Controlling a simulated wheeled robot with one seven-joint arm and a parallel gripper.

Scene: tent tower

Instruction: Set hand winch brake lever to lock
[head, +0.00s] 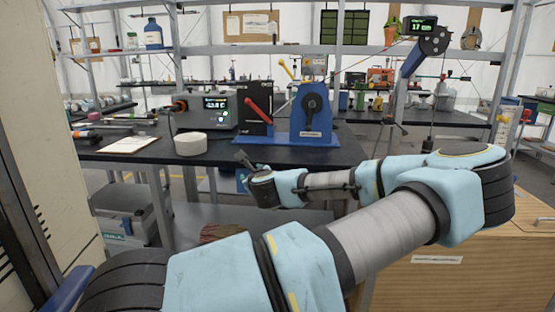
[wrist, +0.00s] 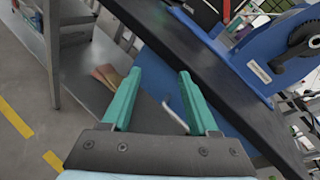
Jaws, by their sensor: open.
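A blue winch-like stand (head: 311,125) with a black round hub (head: 312,102) stands on the black table, a label on its front. A yellow-tipped lever (head: 286,69) slants up at its left. A red-handled lever (head: 259,110) slants across a black box left of the stand; I cannot tell which is the brake lever. In the wrist view, part of the blue stand (wrist: 268,62) shows tilted at the upper right. My gripper (wrist: 158,80) is open and empty, its green fingers apart. In the head view my gripper (head: 243,160) is in front of the table's front edge, below the stand.
The black table (head: 235,154) carries a white round tub (head: 191,144), a grey display box (head: 207,110) and a paper pad (head: 128,145) at left. A wooden cabinet (head: 440,280) is at right. A lower shelf (wrist: 92,70) lies beneath the table.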

